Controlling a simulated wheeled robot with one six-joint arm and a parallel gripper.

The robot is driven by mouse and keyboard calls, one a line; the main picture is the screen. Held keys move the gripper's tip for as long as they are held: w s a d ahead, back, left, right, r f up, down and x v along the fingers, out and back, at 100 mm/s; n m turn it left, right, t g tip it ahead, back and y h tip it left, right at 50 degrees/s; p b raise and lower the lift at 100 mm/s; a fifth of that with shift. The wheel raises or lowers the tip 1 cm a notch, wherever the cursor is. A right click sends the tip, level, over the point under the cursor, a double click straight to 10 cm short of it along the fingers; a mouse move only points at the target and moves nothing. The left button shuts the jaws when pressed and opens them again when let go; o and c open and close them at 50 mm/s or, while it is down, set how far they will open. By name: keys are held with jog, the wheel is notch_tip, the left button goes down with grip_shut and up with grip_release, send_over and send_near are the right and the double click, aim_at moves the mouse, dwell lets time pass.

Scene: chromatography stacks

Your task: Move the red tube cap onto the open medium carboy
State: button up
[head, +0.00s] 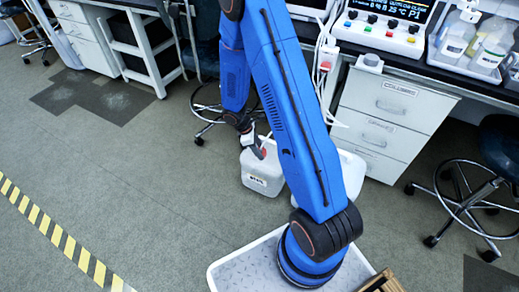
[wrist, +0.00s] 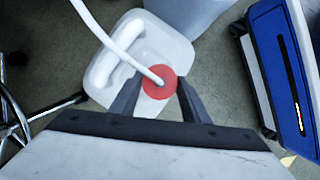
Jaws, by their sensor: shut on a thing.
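My gripper (wrist: 158,80) is shut on the red tube cap (wrist: 158,82), with one dark finger on each side of it. A white tube runs from the cap toward the upper left in the wrist view. Behind the cap is a white carboy (wrist: 108,75) with a moulded handle. In the head view my gripper (head: 258,150) is over the top of the labelled white carboy (head: 262,178) on the floor. The cap hides the carboy's mouth, and I cannot tell whether they touch.
Another white container (head: 352,172) stands to the right, partly behind my blue arm. A white drawer cabinet (head: 395,110) and bench are behind it. Wheeled stools stand at the right (head: 470,195) and behind my arm (head: 205,105). The floor at left is clear.

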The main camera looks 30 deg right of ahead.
jog(key=shift+f, duration=0.6)
dwell(0.3)
jog(key=o, duration=1.6)
jog(key=shift+c, duration=0.2)
jog(key=shift+r, duration=0.15)
jog(key=shift+r, duration=3.35)
